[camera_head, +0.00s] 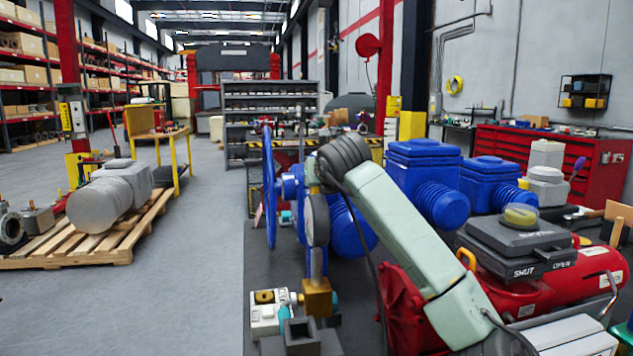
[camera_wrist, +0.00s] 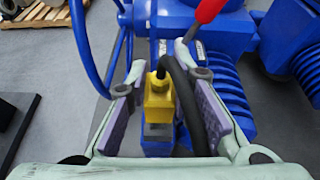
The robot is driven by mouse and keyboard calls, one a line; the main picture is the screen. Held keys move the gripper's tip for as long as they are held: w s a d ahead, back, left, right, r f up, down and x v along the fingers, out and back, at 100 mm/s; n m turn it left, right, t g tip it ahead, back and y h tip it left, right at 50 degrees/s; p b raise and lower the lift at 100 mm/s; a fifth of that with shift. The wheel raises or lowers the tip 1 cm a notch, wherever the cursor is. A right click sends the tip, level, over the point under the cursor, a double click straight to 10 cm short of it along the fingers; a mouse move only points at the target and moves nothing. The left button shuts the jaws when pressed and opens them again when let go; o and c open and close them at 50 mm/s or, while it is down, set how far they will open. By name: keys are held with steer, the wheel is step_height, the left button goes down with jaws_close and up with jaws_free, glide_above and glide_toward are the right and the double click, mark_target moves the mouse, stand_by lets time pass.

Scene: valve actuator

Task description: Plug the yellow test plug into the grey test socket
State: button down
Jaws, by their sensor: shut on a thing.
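The yellow test plug (camera_wrist: 158,97) is between the purple-padded fingers of my gripper (camera_wrist: 160,82) in the wrist view. My gripper is shut on it, and a black cable (camera_wrist: 184,92) rises from its top and bends to the right. In the head view my gripper and the plug are hidden behind my arm. A grey square block with a dark opening (camera_head: 302,347) stands at the front of the bench; I cannot tell whether it is the test socket.
A blue handwheel (camera_head: 270,185) and blue actuator body (camera_wrist: 207,42) are close beyond my gripper. A red lever (camera_wrist: 207,12) rises there. A gauge (camera_head: 316,220) stands above a brass block (camera_head: 317,298). A red actuator (camera_head: 535,297) is at right.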

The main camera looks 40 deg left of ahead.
mark_target(318, 191)
steer(key=shift+f+b, duration=1.45)
steer(key=shift+f, duration=0.05)
steer(key=c, duration=1.3)
jaws_free()
steer(key=shift+c, duration=0.2)
steer(key=shift+r, duration=0.1)
step_height(318, 191, up, 10)
